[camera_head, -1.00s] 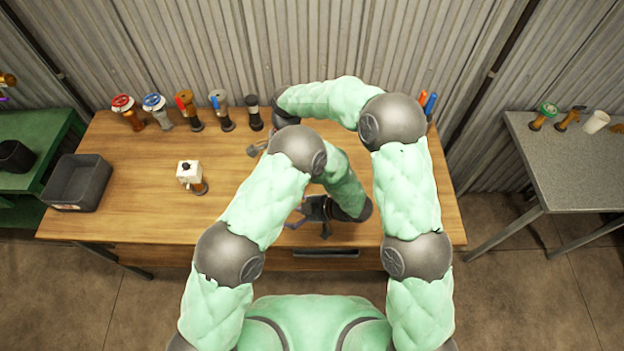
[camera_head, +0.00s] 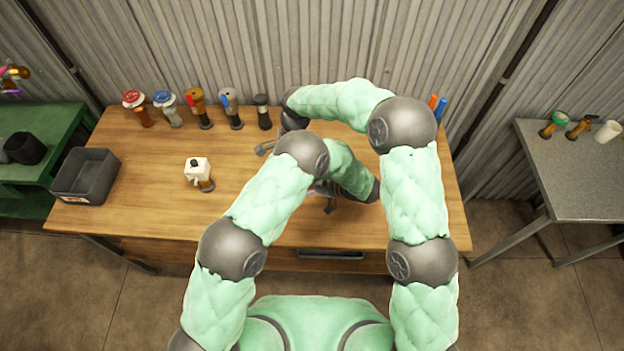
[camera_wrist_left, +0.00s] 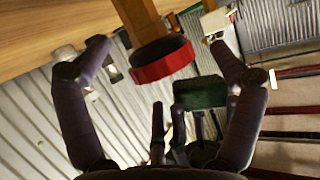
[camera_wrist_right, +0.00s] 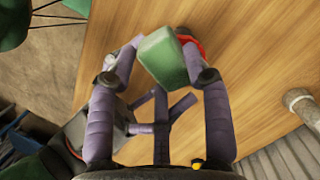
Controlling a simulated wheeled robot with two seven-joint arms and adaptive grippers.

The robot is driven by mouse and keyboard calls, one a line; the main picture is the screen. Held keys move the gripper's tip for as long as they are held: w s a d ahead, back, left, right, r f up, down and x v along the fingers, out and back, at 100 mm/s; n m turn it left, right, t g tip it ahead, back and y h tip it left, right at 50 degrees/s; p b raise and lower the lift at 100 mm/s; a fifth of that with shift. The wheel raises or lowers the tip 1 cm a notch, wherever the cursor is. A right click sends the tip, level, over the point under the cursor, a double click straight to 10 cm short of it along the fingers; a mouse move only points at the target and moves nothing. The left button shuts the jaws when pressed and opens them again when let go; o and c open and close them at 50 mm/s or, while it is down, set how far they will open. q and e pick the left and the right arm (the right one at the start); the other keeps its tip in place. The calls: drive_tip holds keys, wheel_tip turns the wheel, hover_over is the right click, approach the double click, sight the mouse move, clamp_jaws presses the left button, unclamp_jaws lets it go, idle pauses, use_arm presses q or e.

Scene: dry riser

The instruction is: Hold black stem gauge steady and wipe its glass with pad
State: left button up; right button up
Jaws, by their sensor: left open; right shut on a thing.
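A gauge with a red rim (camera_wrist_left: 163,62) and a brown-looking stem is in front of my left gripper (camera_wrist_left: 155,60), between its spread fingers and apart from them. Its glass is not visible. My right gripper (camera_wrist_right: 165,60) is shut on a green pad (camera_wrist_right: 163,58). The red rim (camera_wrist_right: 192,42) shows partly behind the pad; I cannot tell whether they touch. The pad also appears in the left wrist view (camera_wrist_left: 200,92), right of the rim. In the head view, my left gripper (camera_head: 325,195) is mostly hidden, my right gripper (camera_head: 267,148) partly; my arms hide the gauge.
A row along the table's back holds a red-rimmed gauge (camera_head: 134,99), a blue-rimmed one (camera_head: 164,99), two handled fittings and a black piece (camera_head: 263,112). A white-topped item (camera_head: 198,172) and a grey bin (camera_head: 86,175) stand left. The table's front left is clear.

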use_arm(q)
drive_tip(key=shift+x, duration=2.65)
drive_tip(key=c, duration=1.8)
drive_tip(key=shift+f, duration=0.1)
drive_tip(key=o, duration=1.6)
drive_tip(key=v, duration=1.2)
drive_tip(key=shift+o, duration=0.2)
